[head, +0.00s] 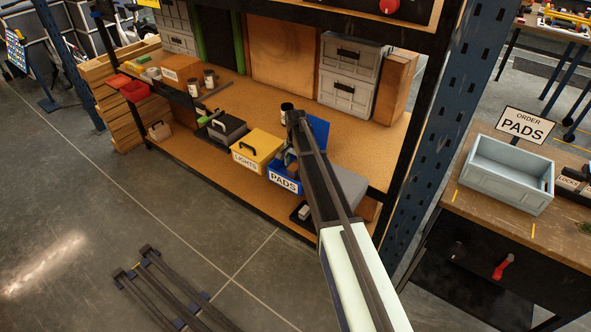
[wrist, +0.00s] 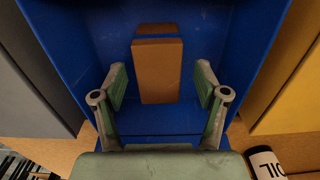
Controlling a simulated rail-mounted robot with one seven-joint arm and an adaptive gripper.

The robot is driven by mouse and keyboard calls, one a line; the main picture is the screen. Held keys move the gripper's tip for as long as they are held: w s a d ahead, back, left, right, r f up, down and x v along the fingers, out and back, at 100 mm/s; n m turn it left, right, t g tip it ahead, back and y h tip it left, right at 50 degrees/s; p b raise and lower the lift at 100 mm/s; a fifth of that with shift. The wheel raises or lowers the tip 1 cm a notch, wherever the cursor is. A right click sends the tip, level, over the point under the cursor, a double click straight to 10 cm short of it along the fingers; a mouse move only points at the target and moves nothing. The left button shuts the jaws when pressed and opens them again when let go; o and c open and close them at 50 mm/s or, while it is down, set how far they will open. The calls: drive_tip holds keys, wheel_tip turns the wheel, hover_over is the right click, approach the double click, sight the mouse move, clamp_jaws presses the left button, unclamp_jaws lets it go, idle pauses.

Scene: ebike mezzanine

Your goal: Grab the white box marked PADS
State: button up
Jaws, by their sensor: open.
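A blue bin (head: 318,128) with a white PADS label on its front stands on the wooden shelf. The wrist view looks down into this blue bin (wrist: 75,20). Inside is a brown, upright-looking block-shaped box (wrist: 157,75), with a second brown piece partly showing behind it. I see no white box marked PADS; no marking shows on the brown box. My gripper (wrist: 160,86) is open, with its two fingers on either side of the brown box and gaps on both sides. In the head view my arm hides part of the bin.
A yellow LIGHTS bin (head: 262,144) stands close on the bin's left and a grey bin (head: 349,187) on its right. A dark bottle (head: 286,112) is behind. At right, a pale tray (head: 507,184) sits on a bench below an ORDER PADS sign (head: 525,124).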

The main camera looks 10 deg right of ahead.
sight(295, 165)
drive_tip(key=shift+s+f+p, duration=0.1)
drive_tip(key=shift+f+p, duration=0.3)
drive_tip(key=shift+f, duration=1.15)
drive_tip(key=c, duration=1.3)
drive_tip(key=shift+r, duration=0.1)
